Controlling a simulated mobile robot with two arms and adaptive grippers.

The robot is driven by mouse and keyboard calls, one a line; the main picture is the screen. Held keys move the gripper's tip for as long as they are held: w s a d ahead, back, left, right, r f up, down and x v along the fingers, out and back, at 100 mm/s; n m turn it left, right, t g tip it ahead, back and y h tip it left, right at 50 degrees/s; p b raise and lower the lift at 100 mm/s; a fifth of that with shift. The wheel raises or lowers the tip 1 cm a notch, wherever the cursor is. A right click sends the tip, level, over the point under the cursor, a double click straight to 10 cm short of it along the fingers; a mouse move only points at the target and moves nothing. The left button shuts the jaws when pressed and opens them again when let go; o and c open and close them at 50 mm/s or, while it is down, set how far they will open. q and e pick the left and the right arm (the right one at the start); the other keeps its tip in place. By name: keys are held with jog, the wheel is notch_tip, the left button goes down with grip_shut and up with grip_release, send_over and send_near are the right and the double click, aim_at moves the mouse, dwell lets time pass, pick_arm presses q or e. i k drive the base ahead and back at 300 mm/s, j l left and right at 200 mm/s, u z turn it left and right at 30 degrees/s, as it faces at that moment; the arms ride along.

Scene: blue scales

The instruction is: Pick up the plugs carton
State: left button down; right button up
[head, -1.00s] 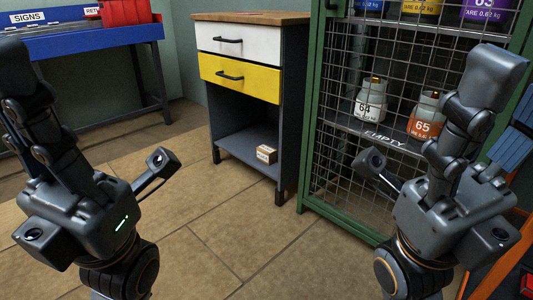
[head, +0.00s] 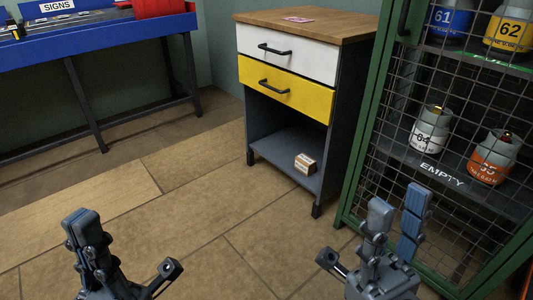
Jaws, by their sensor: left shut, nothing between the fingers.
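A small white and brown carton (head: 305,163), which I take to be the plugs carton, sits on the low open shelf (head: 277,153) of the drawer cabinet. Its print is too small to read. My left gripper (head: 80,217) is at the lower left, shut and empty, fingers pointing up. My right gripper (head: 399,203) is at the lower right. Its two fingers stand apart with nothing between them. Both grippers are well apart from the carton.
The cabinet has a white drawer (head: 288,53), a yellow drawer (head: 285,88) and a wooden top (head: 330,24). A green mesh cage (head: 362,150) with gas cylinders stands right of it. A blue bench (head: 100,35) is at the back left. Floor (head: 210,205) before the cabinet is clear.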

aim_at(305, 164)
jog(key=i+j+u, duration=0.25)
jog(key=i, duration=0.3)
jog(key=i+j+u, duration=0.25)
jog(key=i, duration=0.3)
jog(key=i+u, duration=0.25)
jog(key=i, duration=0.3)
jog(key=i+z, duration=0.4)
jog(key=i+j+z, duration=0.15)
jog(key=z, duration=0.2)
jog(key=i+j+z, duration=0.2)
jog(key=z, duration=0.2)
jog(key=i+j+z, duration=0.65)
jog(key=z, duration=0.15)
jog(key=i+j+z, duration=0.55)
jog(key=j+z, duration=0.2)
